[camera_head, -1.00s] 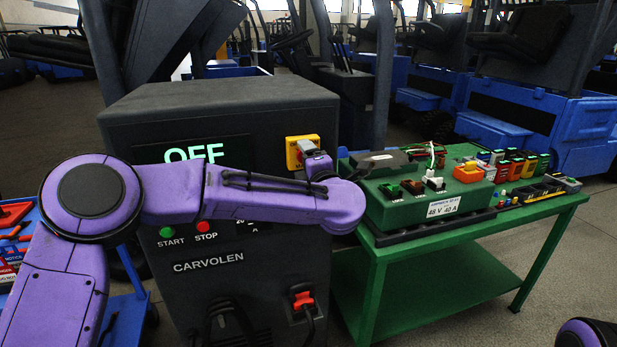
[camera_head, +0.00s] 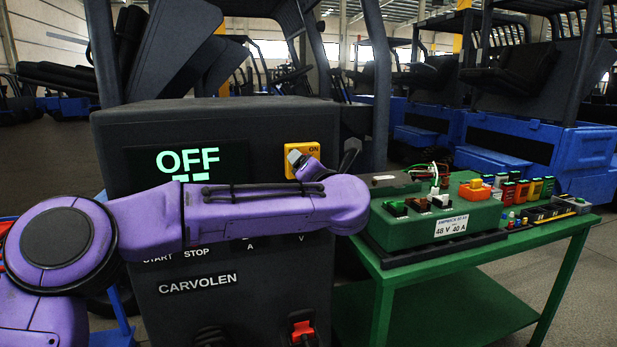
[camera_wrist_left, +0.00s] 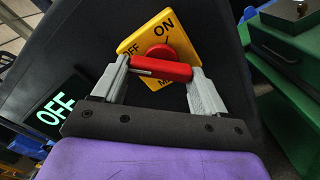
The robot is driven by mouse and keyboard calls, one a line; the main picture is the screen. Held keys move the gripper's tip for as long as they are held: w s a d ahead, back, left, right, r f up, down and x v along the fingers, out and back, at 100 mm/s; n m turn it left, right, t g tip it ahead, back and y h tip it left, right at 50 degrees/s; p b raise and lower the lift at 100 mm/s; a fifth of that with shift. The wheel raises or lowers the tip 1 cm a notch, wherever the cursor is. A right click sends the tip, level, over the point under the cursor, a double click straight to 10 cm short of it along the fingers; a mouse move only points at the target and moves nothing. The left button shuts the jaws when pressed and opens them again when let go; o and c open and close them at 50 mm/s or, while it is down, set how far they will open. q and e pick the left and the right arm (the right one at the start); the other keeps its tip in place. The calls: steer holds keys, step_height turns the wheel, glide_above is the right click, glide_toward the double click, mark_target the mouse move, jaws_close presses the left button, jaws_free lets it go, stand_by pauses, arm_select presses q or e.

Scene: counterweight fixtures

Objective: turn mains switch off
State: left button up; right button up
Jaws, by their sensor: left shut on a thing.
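The mains switch is a yellow plate (camera_head: 313,150) on the front of a dark cabinet (camera_head: 250,270), with "ON" showing at its upper right. In the left wrist view the plate (camera_wrist_left: 142,45) carries "ON" and "OFF" labels and a red knob with a red handle bar (camera_wrist_left: 162,68). My left gripper (camera_wrist_left: 160,72) has its grey fingers at the two ends of this bar and is shut on it. In the head view my left gripper (camera_head: 295,158) is at the plate, and my purple forearm hides the cabinet's middle. The knob is mostly hidden there. My right gripper is out of view.
The cabinet's display (camera_head: 187,160) reads "OFF" in green letters. A green table (camera_head: 535,232) with a green charger box (camera_head: 405,228) and several coloured blocks stands close at the right. A red connector (camera_head: 302,330) is low on the cabinet. Blue forklifts stand behind.

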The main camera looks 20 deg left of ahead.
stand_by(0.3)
arm_select(q)
steer(key=o, duration=1.1)
steer(key=shift+c, duration=0.2)
steer(key=b+v, duration=0.2)
steer(key=v, duration=0.8)
steer(key=shift+d, duration=0.25)
steer(key=shift+s, duration=0.15)
